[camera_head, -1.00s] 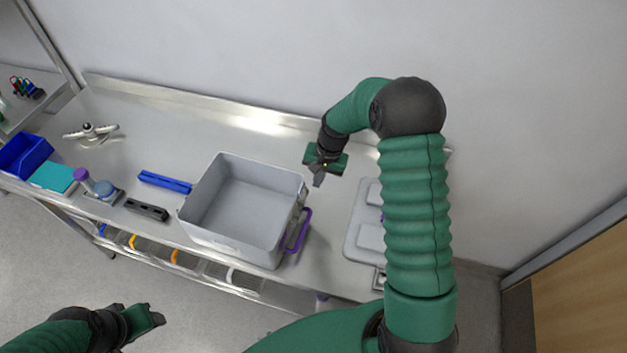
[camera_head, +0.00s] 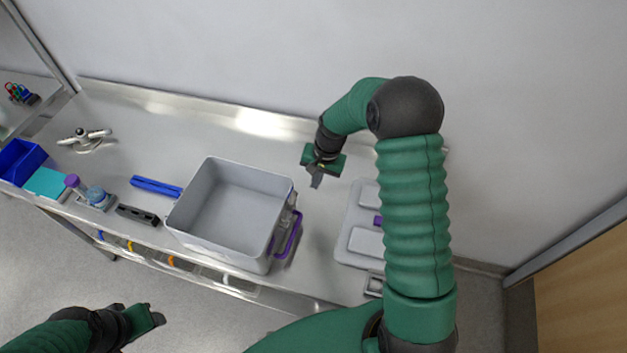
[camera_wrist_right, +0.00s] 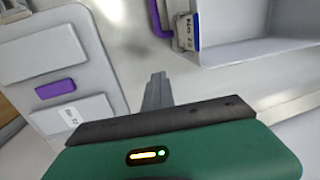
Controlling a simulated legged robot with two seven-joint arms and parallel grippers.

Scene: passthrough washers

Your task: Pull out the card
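A card marked "No 72" (camera_wrist_right: 186,32) shows in the right wrist view, in a holder on the outer wall of the grey bin (camera_wrist_right: 245,52), beside its purple handle (camera_wrist_right: 158,18). In the head view the bin (camera_head: 213,243) stands open and empty on the bench, with the purple handle (camera_head: 289,238) on its right side; I cannot make out the card there. My right gripper (camera_head: 316,181) is above the bench, right of and behind the bin, apart from it. Its fingers (camera_wrist_right: 157,90) look shut and empty. My left gripper (camera_head: 158,318) is low at the left, in front of the bench, its fingers unclear.
A grey lid (camera_head: 352,218) with a purple latch lies right of the bin. A blue bar (camera_head: 157,187), a black bar (camera_head: 137,215), a teal block (camera_head: 46,183) and a blue tray (camera_head: 20,162) are to the left. The bench (camera_head: 225,140) behind the bin is clear.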

